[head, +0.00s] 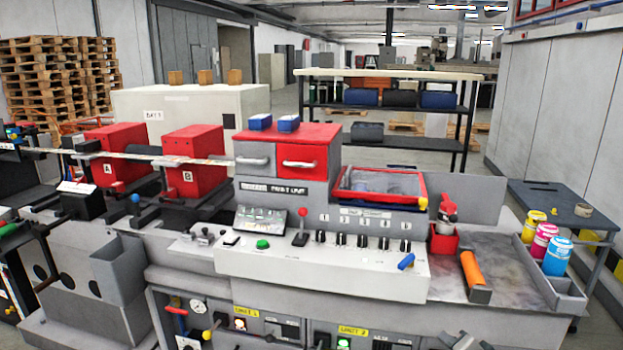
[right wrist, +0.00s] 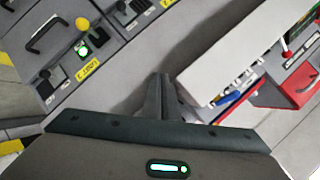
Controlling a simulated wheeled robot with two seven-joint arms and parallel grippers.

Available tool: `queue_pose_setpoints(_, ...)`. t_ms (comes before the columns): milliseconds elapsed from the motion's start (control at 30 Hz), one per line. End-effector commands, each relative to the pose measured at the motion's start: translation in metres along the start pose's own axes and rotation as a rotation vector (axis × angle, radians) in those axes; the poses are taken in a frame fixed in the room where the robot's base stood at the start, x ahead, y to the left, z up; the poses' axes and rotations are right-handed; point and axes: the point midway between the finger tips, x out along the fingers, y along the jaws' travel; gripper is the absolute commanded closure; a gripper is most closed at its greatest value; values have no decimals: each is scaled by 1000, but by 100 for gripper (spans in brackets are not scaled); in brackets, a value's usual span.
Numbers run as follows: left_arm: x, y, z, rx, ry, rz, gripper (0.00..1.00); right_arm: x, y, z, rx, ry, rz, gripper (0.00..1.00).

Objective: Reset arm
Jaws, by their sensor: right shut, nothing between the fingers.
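My right gripper (right wrist: 160,82) shows in the right wrist view with its fingers together and nothing between them. It is beside the front of the grey machine, below the edge of the pale control console (right wrist: 235,55), and I see no contact. In the head view, the console (head: 320,268) carries a red-knobbed lever (head: 302,228), a small screen (head: 262,219), a green button (head: 263,244) and a row of black knobs. My left gripper is not in view.
Below the console is a lower panel (head: 275,325) with gauges, switches and yellow labels; its green lit button (right wrist: 84,50) shows in the wrist view. Red boxes (head: 195,160) stand at the left.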

Motion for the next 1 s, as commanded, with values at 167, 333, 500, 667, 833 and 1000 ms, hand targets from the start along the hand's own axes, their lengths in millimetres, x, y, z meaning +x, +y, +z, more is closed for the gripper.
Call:
queue_pose_setpoints(167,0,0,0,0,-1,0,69,-45,55,94,-248,-142,131,100)
queue_pose_setpoints(333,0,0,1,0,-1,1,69,-104,101,172,-479,-297,233,100)
queue_pose_setpoints(500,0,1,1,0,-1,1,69,-171,135,231,-677,-453,302,100)
queue_pose_setpoints(667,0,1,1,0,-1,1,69,-214,152,260,-790,-552,331,100)
queue_pose_setpoints(833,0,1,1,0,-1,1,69,-250,162,280,-869,-633,349,100)
queue_pose_setpoints(1000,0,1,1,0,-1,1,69,-280,169,294,-930,-699,360,100)
